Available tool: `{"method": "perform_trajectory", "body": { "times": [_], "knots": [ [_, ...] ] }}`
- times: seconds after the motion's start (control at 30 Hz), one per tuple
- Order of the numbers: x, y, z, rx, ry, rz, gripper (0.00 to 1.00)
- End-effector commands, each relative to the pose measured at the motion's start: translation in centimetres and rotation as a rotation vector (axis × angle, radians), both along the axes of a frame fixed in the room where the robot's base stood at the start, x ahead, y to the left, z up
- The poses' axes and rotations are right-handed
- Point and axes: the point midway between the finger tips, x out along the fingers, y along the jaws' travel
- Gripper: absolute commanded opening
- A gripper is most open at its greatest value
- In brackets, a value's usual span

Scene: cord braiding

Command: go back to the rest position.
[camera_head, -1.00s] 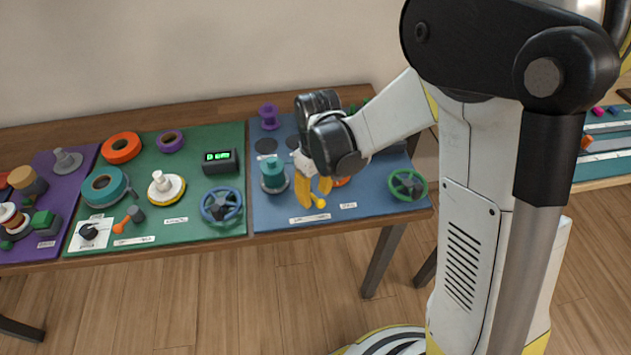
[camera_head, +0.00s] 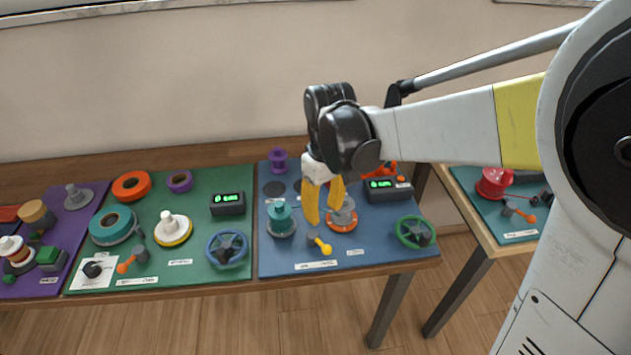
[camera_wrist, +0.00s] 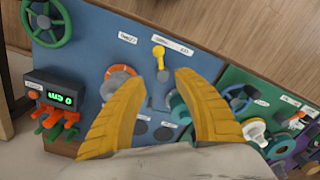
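My gripper (camera_head: 324,200) has two yellow fingers and hangs above the blue mat (camera_head: 290,257) on the table. In the wrist view its fingers (camera_wrist: 160,105) stand well apart with nothing between them. A lever with a yellow knob (camera_head: 319,243) lies just below the gripper in the head view; it also shows in the wrist view (camera_wrist: 159,60). An orange-rimmed round base (camera_head: 344,218) is partly behind the fingers. A teal spool (camera_head: 281,219) stands to the left of the gripper.
The blue mat also holds a green handwheel (camera_head: 415,232), a display box (camera_head: 389,189) and a purple spool (camera_head: 278,161). A green mat (camera_head: 150,265) with rings and a blue handwheel (camera_head: 228,248) lies left. Another table (camera_head: 484,240) stands right, across a gap.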

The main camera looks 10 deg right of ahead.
Motion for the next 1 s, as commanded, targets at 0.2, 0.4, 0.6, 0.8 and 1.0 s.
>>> {"method": "perform_trajectory", "body": {
  "times": [0.2, 0.4, 0.6, 0.8, 1.0],
  "knots": [
    [-0.2, -0.2, 0.4, 0.001, -0.012, -0.010, 0.37],
    [-2.9, -2.4, 3.4, 0.020, -0.134, -0.122, 0.37],
    [-7.1, -5.4, 6.4, 0.059, -0.333, -0.299, 0.37],
    [-10.7, -7.6, 7.2, 0.104, -0.508, -0.446, 0.37],
    [-12.3, -8.5, 7.1, 0.134, -0.603, -0.520, 0.37]
  ]
}}
